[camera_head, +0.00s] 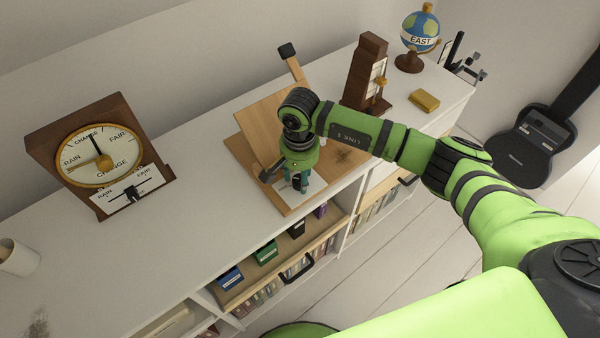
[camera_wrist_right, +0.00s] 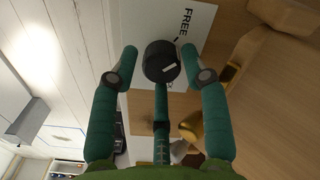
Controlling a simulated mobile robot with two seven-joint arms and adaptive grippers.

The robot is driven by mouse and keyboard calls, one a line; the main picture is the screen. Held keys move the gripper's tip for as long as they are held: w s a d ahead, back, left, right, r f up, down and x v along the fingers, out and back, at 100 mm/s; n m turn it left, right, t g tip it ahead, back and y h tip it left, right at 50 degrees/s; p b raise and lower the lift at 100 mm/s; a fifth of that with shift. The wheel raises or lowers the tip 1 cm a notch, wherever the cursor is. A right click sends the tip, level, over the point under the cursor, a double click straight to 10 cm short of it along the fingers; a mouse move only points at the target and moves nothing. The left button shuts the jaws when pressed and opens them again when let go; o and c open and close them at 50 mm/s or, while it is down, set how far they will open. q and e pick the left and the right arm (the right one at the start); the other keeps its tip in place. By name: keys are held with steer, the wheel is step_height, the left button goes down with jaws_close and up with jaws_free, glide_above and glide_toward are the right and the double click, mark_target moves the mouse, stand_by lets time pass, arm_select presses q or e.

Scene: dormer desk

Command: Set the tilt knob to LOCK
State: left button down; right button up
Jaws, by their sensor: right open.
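The tilt knob (camera_wrist_right: 160,60) is round and black with a short white line on its face. It sits by a white label plate (camera_wrist_right: 204,25) that reads FREE; other lettering is mostly hidden behind the knob and fingers. The white line slants towards the right and does not clearly point at FREE. My right gripper (camera_wrist_right: 162,76) is open, its teal fingers on either side of the knob; I cannot tell whether they touch it. In the head view my right gripper (camera_head: 298,182) reaches down at the front of the wooden tilting stand (camera_head: 262,118), largely hiding the knob.
A barometer-like dial (camera_head: 98,158) stands at the left of the white shelf top (camera_head: 200,150). A brown wooden instrument (camera_head: 366,70), a yellow block (camera_head: 424,100) and a globe (camera_head: 420,32) are at the right. A black guitar (camera_head: 530,145) stands beyond.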

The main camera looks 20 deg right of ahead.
steer(key=shift+f, duration=0.3)
steer(key=shift+c, duration=0.4)
